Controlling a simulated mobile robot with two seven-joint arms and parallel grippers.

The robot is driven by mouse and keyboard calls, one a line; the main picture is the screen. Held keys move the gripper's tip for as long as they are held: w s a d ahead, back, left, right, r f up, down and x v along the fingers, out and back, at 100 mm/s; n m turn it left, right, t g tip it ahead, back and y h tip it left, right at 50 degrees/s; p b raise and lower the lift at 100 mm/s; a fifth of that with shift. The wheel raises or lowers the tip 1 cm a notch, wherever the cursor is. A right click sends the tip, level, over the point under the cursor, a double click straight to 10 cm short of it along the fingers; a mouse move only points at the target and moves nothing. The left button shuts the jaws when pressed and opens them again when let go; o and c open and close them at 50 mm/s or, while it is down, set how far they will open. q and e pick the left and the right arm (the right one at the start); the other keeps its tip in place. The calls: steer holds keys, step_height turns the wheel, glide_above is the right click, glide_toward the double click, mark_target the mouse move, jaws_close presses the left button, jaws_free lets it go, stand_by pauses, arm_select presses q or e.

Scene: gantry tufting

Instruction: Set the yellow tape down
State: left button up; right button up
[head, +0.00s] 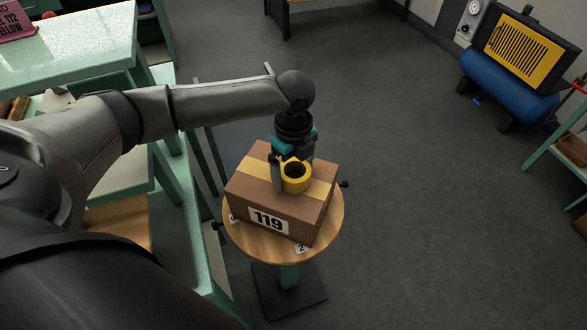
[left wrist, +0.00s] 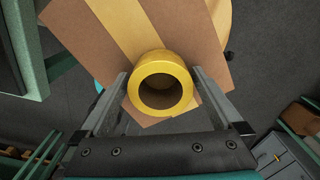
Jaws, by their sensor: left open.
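The yellow tape (head: 296,178) is a thick roll on top of a cardboard box near its front edge. Its hole faces up. My left gripper (head: 290,172) is open with its fingers around the roll. In the left wrist view the yellow tape (left wrist: 160,84) sits between the two fingers of my left gripper (left wrist: 160,95), with its hole toward the camera. The cardboard box (head: 250,190) has a tan tape strip and a label reading 119. My right gripper is not in view.
The box stands on a small round wooden table (head: 325,232) on a single post. A green workbench (head: 75,45) is at the left. A blue cylindrical machine (head: 500,85) with a yellow grille stands at the back right. The grey floor between is clear.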

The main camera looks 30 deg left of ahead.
mark_target(294, 169)
arm_select(q)
step_height(294, 169, up, 12)
steer(key=p, duration=0.1)
steer(key=shift+r+p, duration=0.15)
steer(key=shift+p, duration=0.15)
